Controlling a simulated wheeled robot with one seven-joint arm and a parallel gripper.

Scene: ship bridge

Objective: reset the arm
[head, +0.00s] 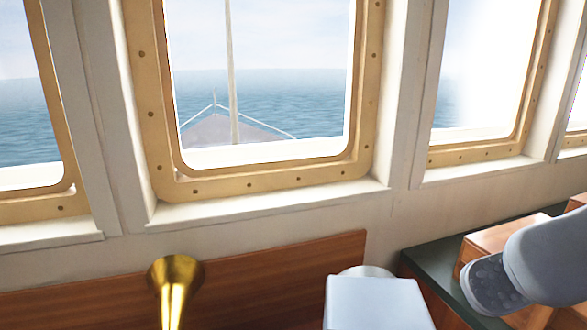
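My gripper is not in the head view. Part of my arm, a pale grey rounded link with a darker grey speckled end, comes in from the right edge. It is in front of the green-topped counter (440,262) and hides part of the wooden box (492,240) there. Whether my gripper is open or shut does not show.
A brass horn (174,285) stands before a wooden panel (270,270) at the lower left. A white block (375,305) is at the bottom middle.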

